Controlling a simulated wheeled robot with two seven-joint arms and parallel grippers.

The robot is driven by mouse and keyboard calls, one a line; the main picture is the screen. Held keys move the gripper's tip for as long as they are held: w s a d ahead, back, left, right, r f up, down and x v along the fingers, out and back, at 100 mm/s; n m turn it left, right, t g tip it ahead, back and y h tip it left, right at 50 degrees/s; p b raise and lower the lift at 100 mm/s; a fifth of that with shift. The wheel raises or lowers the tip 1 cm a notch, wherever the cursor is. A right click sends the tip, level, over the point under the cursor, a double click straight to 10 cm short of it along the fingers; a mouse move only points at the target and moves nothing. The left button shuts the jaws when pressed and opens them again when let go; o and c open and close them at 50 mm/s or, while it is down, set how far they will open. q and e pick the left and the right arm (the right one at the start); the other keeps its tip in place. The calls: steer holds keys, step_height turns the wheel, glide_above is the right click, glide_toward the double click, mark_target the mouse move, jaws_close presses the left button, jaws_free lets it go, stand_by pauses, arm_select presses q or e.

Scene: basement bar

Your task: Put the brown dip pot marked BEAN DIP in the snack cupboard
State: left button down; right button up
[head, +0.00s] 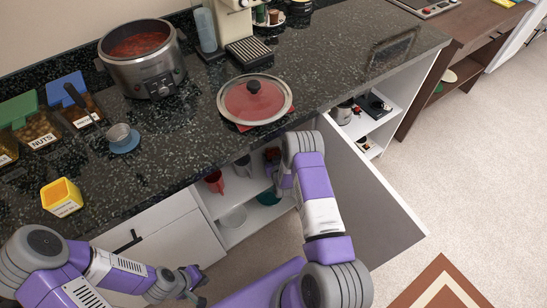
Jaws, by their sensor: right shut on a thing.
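No pot with a readable BEAN DIP label shows. My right gripper (281,183) reaches into an open white cupboard (239,190) under the counter. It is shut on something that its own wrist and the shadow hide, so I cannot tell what. A small dark and red item (272,155) shows just behind it; I cannot tell whether they touch. The cupboard holds a red mug (215,181), a grey mug (243,166), a pale bowl (233,217) and a teal bowl (268,198). My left gripper (201,287) hangs low before the cabinet, open and empty.
An open door (372,197) stands right of my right arm. Beyond it, open shelves (378,128) hold appliances. The counter carries a slow cooker (143,65), a glass lid (255,99), a NUTS tub (38,132), a yellow box (62,197) and a small metal cup (121,136).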

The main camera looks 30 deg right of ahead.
steer(key=o, duration=1.2)
steer(key=shift+f, duration=0.1)
steer(key=shift+s+r, duration=0.1)
steer(key=shift+r, duration=0.1)
steer(key=p+v, duration=0.5)
steer(key=v, duration=0.6)
steer(key=s+a+r+n+g+y, duration=0.1)
steer(key=s+a+g+y, duration=0.7)
steer(key=s+a, duration=1.3)
steer(key=a+g, duration=0.1)
steer(key=g, duration=0.3)
steer(key=shift+r+g, duration=0.3)
steer(key=shift+r, duration=0.1)
steer(key=shift+w, duration=0.1)
